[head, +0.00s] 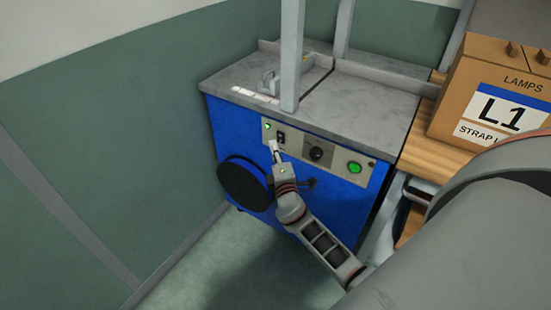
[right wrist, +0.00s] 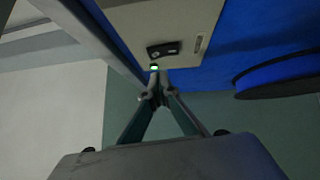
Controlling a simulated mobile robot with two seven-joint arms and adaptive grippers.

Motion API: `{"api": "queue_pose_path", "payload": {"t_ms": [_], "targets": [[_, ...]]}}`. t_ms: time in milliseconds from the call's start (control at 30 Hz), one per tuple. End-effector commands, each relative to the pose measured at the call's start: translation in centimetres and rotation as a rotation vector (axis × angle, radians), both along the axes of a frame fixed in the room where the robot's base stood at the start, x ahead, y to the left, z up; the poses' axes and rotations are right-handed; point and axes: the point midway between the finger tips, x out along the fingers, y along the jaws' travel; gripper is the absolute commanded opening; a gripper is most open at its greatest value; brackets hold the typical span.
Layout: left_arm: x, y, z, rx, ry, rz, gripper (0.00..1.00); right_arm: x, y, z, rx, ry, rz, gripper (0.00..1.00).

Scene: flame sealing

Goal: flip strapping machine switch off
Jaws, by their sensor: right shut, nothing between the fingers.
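The strapping machine (head: 228,132) is a blue cabinet with a grey top and a pale control panel (head: 336,161) on its front. Its black rocker switch (head: 281,137) sits near the panel's left end, beside a small lit green lamp (head: 267,126). My right gripper (head: 273,145) is shut and empty, its tips just below the switch and lamp in the head view. In the right wrist view the closed fingertips (right wrist: 156,84) are close to the switch (right wrist: 163,50) and the lit lamp (right wrist: 154,68). I cannot tell whether they touch the panel. My left gripper is not in view.
A black knob (head: 316,153) and a green button (head: 354,168) lie to the right on the panel. A black round reel (head: 244,184) protrudes below it. A cardboard lamps box (head: 460,88) stands on a wooden surface at right. Grey posts (head: 291,60) rise from the machine.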

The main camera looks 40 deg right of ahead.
Motion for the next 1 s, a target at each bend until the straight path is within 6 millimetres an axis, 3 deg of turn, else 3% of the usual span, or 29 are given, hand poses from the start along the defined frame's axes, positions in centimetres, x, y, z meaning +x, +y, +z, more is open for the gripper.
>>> {"api": "queue_pose_path", "payload": {"t_ms": [233,633,833,1000], "targets": [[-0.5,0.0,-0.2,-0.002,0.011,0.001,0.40,0.8,-2.3,0.3,-0.003,0.001,0.000,0.00],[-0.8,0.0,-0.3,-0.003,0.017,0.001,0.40,0.9,-2.6,0.3,0.000,0.001,-0.001,0.00],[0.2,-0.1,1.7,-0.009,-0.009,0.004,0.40,1.2,-3.2,1.2,0.050,0.017,-0.003,0.00],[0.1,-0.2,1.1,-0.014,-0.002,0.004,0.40,1.1,-3.2,0.5,0.054,0.024,-0.003,0.00]]}}
